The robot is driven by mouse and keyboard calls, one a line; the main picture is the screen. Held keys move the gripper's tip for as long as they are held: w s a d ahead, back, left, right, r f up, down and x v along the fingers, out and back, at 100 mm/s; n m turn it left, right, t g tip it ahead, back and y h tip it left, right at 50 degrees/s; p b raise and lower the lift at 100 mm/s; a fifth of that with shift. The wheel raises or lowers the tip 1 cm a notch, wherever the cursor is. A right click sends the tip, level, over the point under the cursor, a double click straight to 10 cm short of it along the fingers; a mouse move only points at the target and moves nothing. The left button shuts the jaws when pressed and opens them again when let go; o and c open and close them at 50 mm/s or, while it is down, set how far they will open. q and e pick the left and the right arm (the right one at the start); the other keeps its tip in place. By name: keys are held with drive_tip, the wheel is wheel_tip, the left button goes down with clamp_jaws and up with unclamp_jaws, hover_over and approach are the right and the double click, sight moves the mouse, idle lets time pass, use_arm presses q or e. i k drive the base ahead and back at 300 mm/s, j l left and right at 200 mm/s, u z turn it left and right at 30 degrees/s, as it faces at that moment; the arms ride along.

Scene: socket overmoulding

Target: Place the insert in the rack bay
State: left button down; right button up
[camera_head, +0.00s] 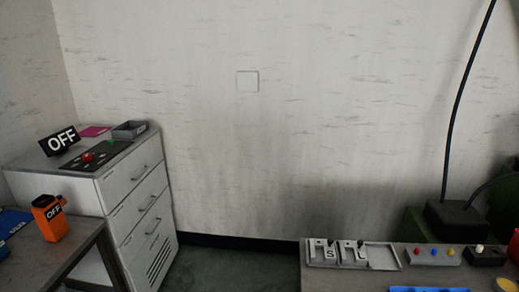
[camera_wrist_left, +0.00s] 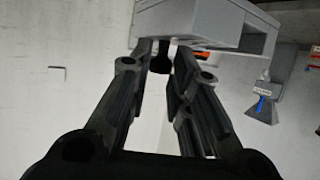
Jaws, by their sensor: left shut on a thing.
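My left gripper (camera_wrist_left: 165,58) shows only in the left wrist view. Its dark fingers are closed on a small dark piece (camera_wrist_left: 160,60) at the tips; I cannot tell clearly that it is the insert, as the fingers hide much of it. In the head view, a light grey rack (camera_head: 380,257) stands on the bench at the lower right. Its left and middle bays hold pale pieces near the letters P, S and L; its right bay looks empty. Neither gripper shows in the head view, and my right gripper is in no view.
A grey drawer cabinet (camera_head: 140,185) with an OFF sign (camera_head: 59,141) and a control panel (camera_head: 90,155) stands at the left. An orange OFF device (camera_head: 50,217) sits on the left table.

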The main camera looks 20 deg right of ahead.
sight(381, 257)
drive_tip(key=i+j+z, duration=0.1)
drive_tip(key=z, duration=0.4)
drive_tip(key=i+j+z, duration=0.1)
drive_tip(key=z, duration=0.35)
drive_tip(key=i+j+z, duration=0.1)
drive_tip(key=z, duration=0.4)
drive_tip(key=i+j+z, duration=0.2)
drive_tip(key=z, duration=0.25)
drive_tip(key=i+j+z, duration=0.1)
drive_tip(key=j+z, duration=0.35)
drive_tip(key=i+j+z, duration=0.1)
drive_tip(key=j+z, duration=0.4)
drive_tip(key=l, duration=0.1)
